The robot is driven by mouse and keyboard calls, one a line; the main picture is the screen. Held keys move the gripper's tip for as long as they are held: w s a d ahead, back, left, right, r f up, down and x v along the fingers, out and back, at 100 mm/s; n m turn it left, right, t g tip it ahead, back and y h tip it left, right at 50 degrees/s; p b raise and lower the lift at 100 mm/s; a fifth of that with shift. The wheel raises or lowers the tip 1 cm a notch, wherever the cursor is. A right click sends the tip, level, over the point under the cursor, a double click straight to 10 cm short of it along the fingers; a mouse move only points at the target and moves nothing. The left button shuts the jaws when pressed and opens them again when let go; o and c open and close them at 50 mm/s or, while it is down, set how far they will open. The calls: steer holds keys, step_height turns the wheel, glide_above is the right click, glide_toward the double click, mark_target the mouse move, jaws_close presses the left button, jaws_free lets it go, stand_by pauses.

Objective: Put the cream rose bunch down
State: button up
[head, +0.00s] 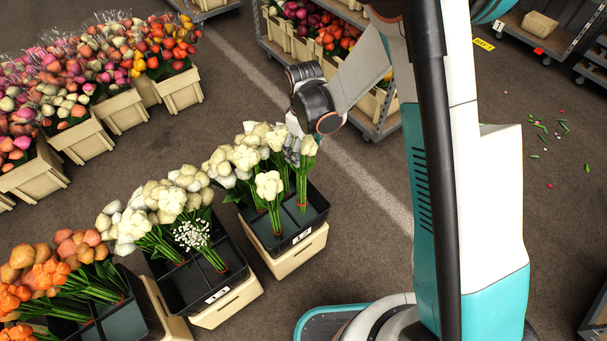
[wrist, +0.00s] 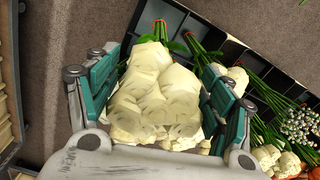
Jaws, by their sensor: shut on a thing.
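The cream rose bunch (head: 309,146) is upright in my gripper (head: 293,148), its green stems reaching down at the right front compartment of a black divided crate (head: 290,244). Whether the stem ends touch the compartment floor I cannot tell. In the wrist view, the cream heads (wrist: 155,95) fill the space between the teal fingers of my gripper (wrist: 160,88), which is shut on the bunch. The fingers partly hide the heads in the head view. Another cream bunch (head: 269,186) stands in the left front compartment, close beside the held one.
More pale bunches (head: 228,162) fill the crate's back. A neighbouring black crate (head: 210,292) holds cream bunches and small white flowers (head: 192,234). Orange bunches (head: 50,275) stand at lower left. A loaded trolley (head: 376,128) stands behind my arm. Floor right of the crate is clear.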

steer(key=b, duration=0.3)
glide_above(302, 181)
steer(key=w, duration=0.2)
steer(key=f, duration=1)
steer(key=shift+s+d+f, duration=0.1)
steer(key=shift+s+d, duration=0.15)
steer(key=shift+d, duration=0.05)
steer(key=shift+f, duration=0.1)
steer(key=o, duration=1.3)
